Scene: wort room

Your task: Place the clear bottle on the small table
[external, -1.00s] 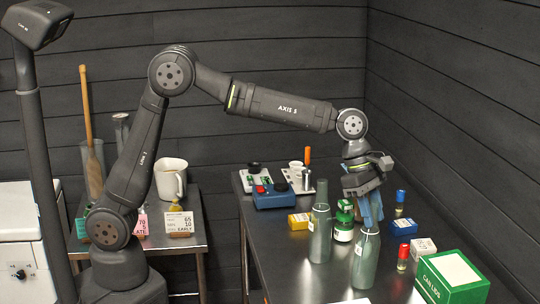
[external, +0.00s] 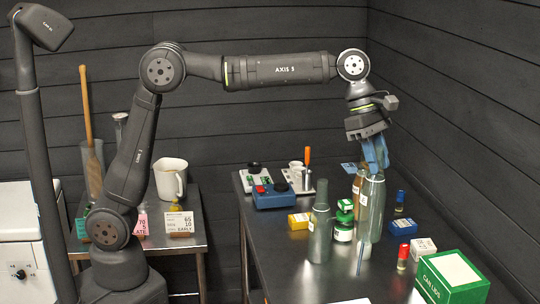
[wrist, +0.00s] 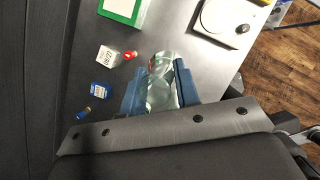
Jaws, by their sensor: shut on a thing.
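My gripper (external: 375,160) has blue fingers and is shut on a clear, pale green glass bottle (external: 371,208). The bottle hangs upright below the fingers, above the big dark worktop. In the wrist view the bottle (wrist: 160,92) lies between the two blue fingers. A similar-looking grey-green bottle (external: 320,232) with a label stands on the worktop to its left. The small table (external: 158,246) is at the left, beside my base, with several things on its top.
Around the held bottle stand a green jar (external: 344,222), an amber bottle (external: 357,188), small boxes and a red-capped vial (external: 403,257). A blue control box (external: 273,196) sits farther back.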

